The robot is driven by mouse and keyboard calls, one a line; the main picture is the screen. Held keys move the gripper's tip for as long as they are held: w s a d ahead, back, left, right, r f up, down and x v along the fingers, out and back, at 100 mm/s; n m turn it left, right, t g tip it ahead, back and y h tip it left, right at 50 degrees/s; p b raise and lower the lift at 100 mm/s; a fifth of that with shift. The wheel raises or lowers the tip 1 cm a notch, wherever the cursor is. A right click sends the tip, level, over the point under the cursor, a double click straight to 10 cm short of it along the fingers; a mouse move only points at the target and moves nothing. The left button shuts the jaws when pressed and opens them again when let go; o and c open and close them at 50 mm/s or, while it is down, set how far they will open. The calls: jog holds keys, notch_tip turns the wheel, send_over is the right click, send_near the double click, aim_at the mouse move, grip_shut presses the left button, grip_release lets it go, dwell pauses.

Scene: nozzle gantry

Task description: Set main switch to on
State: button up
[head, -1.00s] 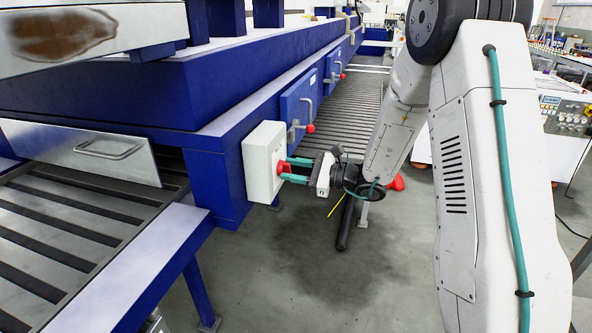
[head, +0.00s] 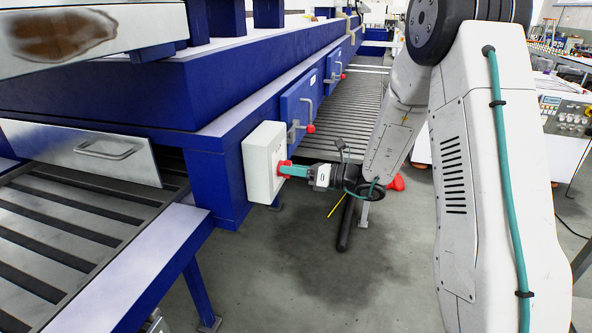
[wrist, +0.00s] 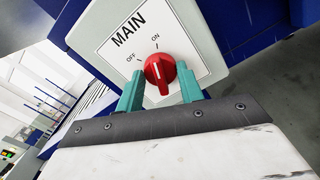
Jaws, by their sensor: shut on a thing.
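The main switch is a red rotary knob (wrist: 160,74) on a white plate marked MAIN, OFF and ON. The plate is on a white box (head: 263,160) on the blue machine frame. In the head view the red knob (head: 284,168) shows at the fingertips. My gripper (head: 290,170) is shut on the knob, its teal fingers on either side of it in the wrist view (wrist: 160,85).
Blue doors with handles and red knobs (head: 301,108) line the machine beyond the box. A slatted conveyor (head: 70,225) lies at left. A black post (head: 346,225) and a red object (head: 397,183) are near my wrist. The floor below is open.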

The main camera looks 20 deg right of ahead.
jog(key=shift+a+m, duration=0.2)
jog(key=shift+m, duration=0.4)
jog(key=o, duration=1)
jog(key=shift+a, duration=0.15)
jog(key=v, duration=0.8)
